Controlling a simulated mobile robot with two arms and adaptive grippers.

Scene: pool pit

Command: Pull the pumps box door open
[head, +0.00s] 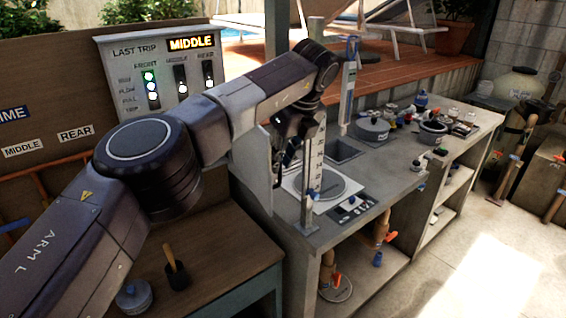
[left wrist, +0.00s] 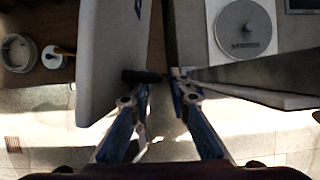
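A grey upright panel (head: 252,165), which looks like the box door, stands at the left end of the workbench in the head view. In the left wrist view the panel (left wrist: 98,60) fills the upper left, with a dark gap to its right. A short black handle (left wrist: 142,76) sticks out at its edge. My left gripper (head: 283,160) hangs beside the panel. In the left wrist view its fingertips (left wrist: 160,84) are apart, at the handle; a firm hold on it does not show. My right gripper is out of view.
The grey workbench (head: 415,160) carries a scale plate, a measuring post, a pot and several small parts. A "LAST TRIP" panel (head: 160,70) stands behind my left arm. A wooden table (head: 225,250) holds a jar and a black cup.

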